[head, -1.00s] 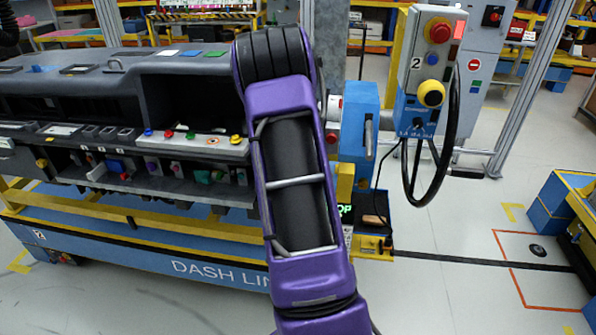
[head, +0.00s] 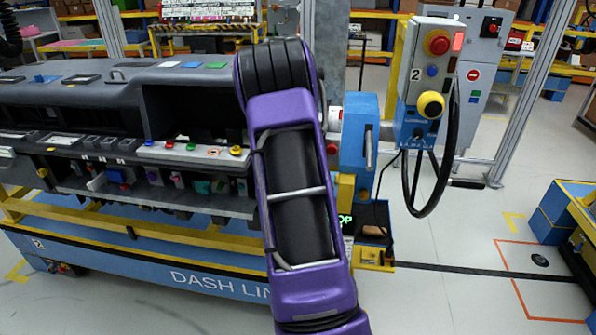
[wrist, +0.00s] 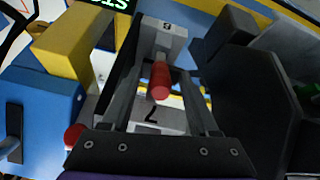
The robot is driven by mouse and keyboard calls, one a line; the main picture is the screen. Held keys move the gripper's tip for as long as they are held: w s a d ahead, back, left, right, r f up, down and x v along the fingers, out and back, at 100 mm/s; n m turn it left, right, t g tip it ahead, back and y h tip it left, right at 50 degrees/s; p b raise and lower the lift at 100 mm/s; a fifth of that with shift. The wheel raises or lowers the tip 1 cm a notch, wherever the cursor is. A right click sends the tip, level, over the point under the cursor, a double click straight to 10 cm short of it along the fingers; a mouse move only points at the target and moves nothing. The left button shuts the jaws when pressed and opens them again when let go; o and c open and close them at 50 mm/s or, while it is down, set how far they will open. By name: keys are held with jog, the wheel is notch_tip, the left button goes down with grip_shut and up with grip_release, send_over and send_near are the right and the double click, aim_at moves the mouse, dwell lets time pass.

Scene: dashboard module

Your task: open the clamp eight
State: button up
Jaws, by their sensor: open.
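In the wrist view, a clamp with a red cylindrical handle (wrist: 160,82) shows between the fingers of my gripper (wrist: 163,60). Behind the handle is a grey block (wrist: 168,35) with a mark that looks like an 8. My gripper is open, with one finger on each side of the handle; I cannot tell whether either touches it. A pale plate (wrist: 150,115) marked 7 shows nearer the gripper's base. Another red knob (wrist: 73,135) lies outside the fingers at lower left. In the head view my arm hides the gripper and this clamp.
The blue block (wrist: 40,105) and yellow block (wrist: 75,42) stand left of the gripper, and a dark angular body (wrist: 250,95) stands close on the right. In the head view, the control box (head: 430,70) and black handwheel (head: 450,150) stand right of the dashboard module (head: 60,85).

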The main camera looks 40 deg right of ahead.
jog(key=v, duration=1.7)
jog(key=shift+s+r, duration=0.1)
jog(key=shift+r, duration=0.05)
jog(key=shift+d, duration=0.15)
